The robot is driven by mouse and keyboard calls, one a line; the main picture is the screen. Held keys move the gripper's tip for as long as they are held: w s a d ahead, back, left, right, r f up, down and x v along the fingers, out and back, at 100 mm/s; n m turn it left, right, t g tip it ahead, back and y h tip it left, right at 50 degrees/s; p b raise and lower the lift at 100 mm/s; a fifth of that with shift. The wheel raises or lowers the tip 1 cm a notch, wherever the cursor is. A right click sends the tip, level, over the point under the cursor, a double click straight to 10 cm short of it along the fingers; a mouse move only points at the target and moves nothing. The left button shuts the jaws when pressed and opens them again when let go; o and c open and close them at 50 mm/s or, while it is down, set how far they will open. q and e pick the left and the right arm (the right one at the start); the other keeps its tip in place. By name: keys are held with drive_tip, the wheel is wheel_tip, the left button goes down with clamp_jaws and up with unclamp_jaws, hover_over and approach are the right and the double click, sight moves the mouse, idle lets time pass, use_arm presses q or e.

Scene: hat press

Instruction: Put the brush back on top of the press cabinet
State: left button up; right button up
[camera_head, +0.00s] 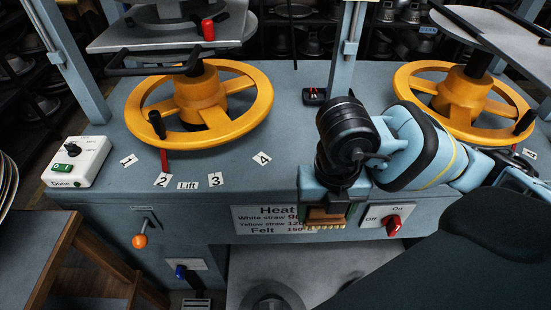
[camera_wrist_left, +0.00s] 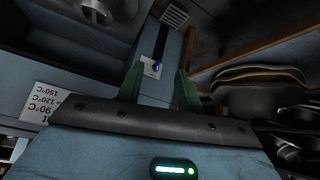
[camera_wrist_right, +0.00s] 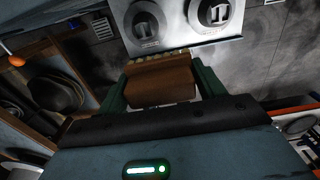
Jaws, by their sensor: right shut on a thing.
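The brush (camera_head: 326,215) has a brown wooden body and pale bristles. In the head view it is in front of the cabinet's front face, below the top's front edge, bristles downward. My right gripper (camera_wrist_right: 160,82) is shut on it, and the brush (camera_wrist_right: 162,72) fills the space between the green fingers in the right wrist view. The press cabinet's blue-grey top (camera_head: 290,115) lies behind and above the brush. My left gripper (camera_wrist_left: 159,80) shows only in the left wrist view, with its green fingers apart and nothing between them.
Two yellow handwheels (camera_head: 250,90) (camera_head: 415,85) stand on the top, with number cards (camera_head: 215,179) near the front edge. A white control box (camera_head: 77,162) is at the left corner. A red On/Off switch (camera_head: 393,225) is close right of the brush.

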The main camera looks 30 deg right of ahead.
drive_tip(key=shift+w+r, duration=0.1)
drive_tip(key=shift+w, duration=0.45)
use_arm(q)
drive_tip(key=shift+s+f, duration=0.25)
drive_tip(key=shift+s, duration=0.3)
use_arm(e)
drive_tip(key=w, duration=0.4)
drive_tip(key=w+d+f, duration=0.1)
drive_tip(key=w, duration=0.9)
drive_tip(key=shift+d+f, duration=0.2)
drive_tip(key=shift+d, duration=0.15)
drive_tip(key=shift+w, duration=0.15)
drive_tip(key=shift+w, duration=0.25)
drive_tip(key=shift+f, duration=1.75)
